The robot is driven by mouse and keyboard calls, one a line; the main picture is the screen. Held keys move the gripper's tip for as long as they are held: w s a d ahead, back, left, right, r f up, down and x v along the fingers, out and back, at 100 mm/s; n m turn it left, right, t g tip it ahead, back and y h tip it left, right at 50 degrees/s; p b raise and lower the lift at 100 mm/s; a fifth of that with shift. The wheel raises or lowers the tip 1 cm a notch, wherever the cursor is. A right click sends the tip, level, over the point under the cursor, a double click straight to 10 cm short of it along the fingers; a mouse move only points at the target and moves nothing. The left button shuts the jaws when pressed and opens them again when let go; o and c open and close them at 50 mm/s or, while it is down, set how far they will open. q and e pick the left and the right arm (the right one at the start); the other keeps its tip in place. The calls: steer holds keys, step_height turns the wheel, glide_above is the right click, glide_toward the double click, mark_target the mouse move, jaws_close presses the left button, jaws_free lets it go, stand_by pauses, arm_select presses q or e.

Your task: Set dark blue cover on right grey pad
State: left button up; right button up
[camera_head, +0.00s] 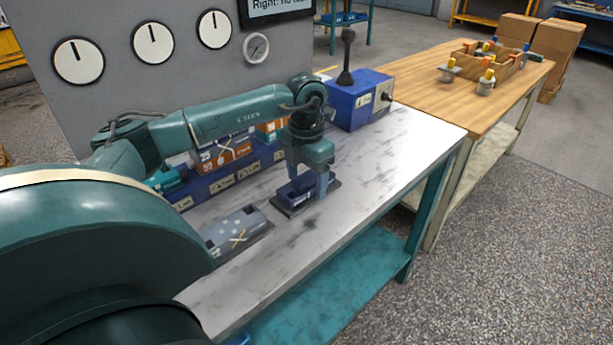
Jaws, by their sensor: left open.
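The dark blue cover (297,192) appears to sit on the right grey pad (286,211), a thin dark plate on the white worktop. My left gripper (306,185) points down at the cover, with its fingers on either side of it. The gripper is open. The fingers hide part of the cover, and I cannot tell whether they touch it. My right gripper is not in view.
A grey plate (236,230) with small parts lies left of the pad. A blue box with a black lever (352,104) and a blue labelled rack (226,180) stand behind. The worktop (372,165) right of the pad is clear. A wooden table (430,78) holds a crate.

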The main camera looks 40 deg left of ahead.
mark_target(307, 177)
arm_select(q)
step_height(307, 177, up, 13)
steer(key=p, duration=0.1)
steer(key=shift+r, duration=0.15)
